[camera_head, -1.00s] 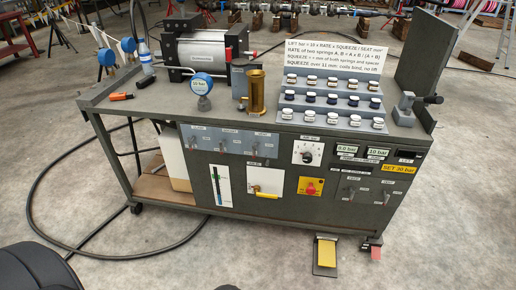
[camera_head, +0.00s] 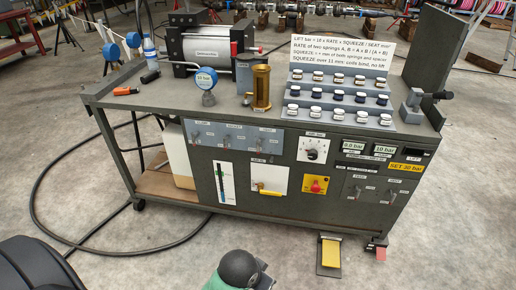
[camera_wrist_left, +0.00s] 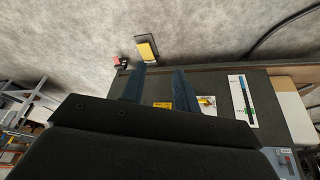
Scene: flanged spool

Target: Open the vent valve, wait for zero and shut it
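The bench front panel carries a white plate with a yellow lever valve (camera_head: 270,193), its lever lying about level. To its right is a red knob on a yellow plate (camera_head: 316,186). Three small grey levers (camera_head: 229,139) sit on the upper left panel. The labels are too small to tell which is the vent valve. One display (camera_head: 353,146) appears to read 0.0 bar. A round blue gauge (camera_head: 205,79) stands on top. In the wrist view my left gripper (camera_wrist_left: 158,88) has its fingers apart and empty, in front of the panel. My right gripper is not visible.
A yellow foot pedal (camera_head: 331,250) lies on the floor before the bench. A black hose loops on the floor at left.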

